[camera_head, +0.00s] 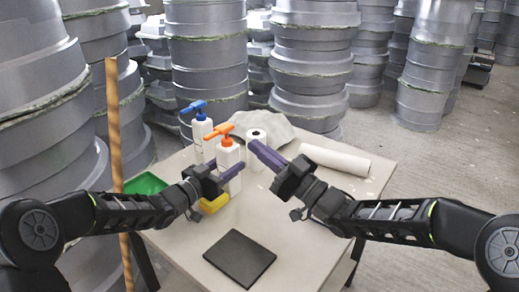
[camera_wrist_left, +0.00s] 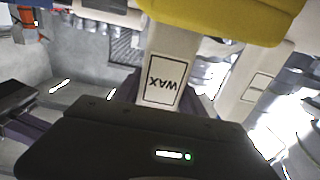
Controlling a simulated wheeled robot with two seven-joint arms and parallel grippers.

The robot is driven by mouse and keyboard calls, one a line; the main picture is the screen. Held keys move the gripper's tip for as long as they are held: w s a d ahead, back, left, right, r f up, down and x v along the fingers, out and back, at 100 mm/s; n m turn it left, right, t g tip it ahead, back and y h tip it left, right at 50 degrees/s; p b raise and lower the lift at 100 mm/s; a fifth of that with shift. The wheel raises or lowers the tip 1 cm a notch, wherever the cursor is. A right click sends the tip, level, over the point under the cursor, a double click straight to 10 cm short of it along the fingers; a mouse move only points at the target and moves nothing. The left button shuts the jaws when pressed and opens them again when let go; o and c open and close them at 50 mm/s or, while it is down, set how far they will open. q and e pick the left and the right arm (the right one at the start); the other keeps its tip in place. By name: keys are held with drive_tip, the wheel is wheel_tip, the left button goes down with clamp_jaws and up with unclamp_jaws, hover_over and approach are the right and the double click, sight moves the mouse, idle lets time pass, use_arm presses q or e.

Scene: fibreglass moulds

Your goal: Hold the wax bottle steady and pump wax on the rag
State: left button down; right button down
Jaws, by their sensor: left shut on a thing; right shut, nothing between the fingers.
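The wax bottle (camera_head: 229,158) is white with an orange pump head (camera_head: 226,130) and stands upright on the table. My left gripper (camera_head: 233,173) is shut on its body from the left. In the left wrist view the bottle's label (camera_wrist_left: 161,82) reads WAX upside down, between the purple fingers. My right gripper (camera_head: 254,147) is shut and empty, its purple fingers just right of the pump head. A yellow piece (camera_head: 213,204), perhaps a rag or sponge, lies by the bottle's base, partly behind my left gripper. A grey crumpled cloth-like heap (camera_head: 273,130) lies at the back.
A white bottle with a blue pump (camera_head: 198,132) stands behind left. A small upright white roll (camera_head: 257,137) and a lying white roll (camera_head: 335,159) are at the back. A flat black slab (camera_head: 239,257) lies in front. The table's (camera_head: 300,245) front right is clear. A wooden pole (camera_head: 115,125) stands left.

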idle(0.3)
use_arm(q)
drive_tip(key=c, duration=0.6)
unclamp_jaws()
drive_tip(key=v, duration=1.2)
